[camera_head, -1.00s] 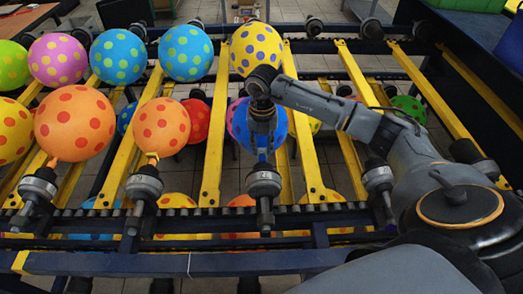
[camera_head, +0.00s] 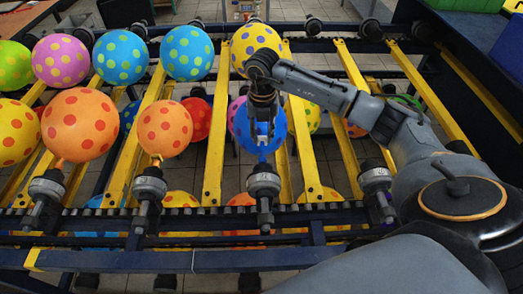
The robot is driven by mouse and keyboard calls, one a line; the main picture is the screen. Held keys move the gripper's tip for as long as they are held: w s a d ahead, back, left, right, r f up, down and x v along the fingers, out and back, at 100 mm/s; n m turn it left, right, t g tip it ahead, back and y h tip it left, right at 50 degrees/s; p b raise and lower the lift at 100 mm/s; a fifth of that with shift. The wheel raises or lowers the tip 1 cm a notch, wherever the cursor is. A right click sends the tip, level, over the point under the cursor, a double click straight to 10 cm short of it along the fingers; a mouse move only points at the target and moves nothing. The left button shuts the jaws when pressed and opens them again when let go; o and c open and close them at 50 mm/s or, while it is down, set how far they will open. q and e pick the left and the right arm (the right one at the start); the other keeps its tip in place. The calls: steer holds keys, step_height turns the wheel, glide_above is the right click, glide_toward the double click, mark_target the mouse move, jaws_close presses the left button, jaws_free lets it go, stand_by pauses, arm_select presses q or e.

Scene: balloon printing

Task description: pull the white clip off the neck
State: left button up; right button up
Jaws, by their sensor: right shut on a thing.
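A blue balloon with red and violet dots (camera_head: 243,129) sits on a black nozzle (camera_head: 264,186) at the front of the rack. Its pale blue neck (camera_head: 262,157) shows above the nozzle. My right gripper (camera_head: 264,137) reaches in from the right, points down in front of this balloon and covers its middle. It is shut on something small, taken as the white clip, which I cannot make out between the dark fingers. The fingertips appear above the neck in the picture. My left gripper is not in view.
Two orange balloons, one larger (camera_head: 76,124) and one smaller (camera_head: 165,129), stand on nozzles to the left. A yellow balloon (camera_head: 251,39) is behind my right wrist. Yellow bars (camera_head: 215,130) run front to back. The front nozzle at right (camera_head: 375,180) carries no balloon.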

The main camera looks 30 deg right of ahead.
mark_target(263, 137)
steer(key=shift+r+p, duration=0.95)
steer(key=shift+r, duration=0.75)
steer(key=shift+f, duration=0.1)
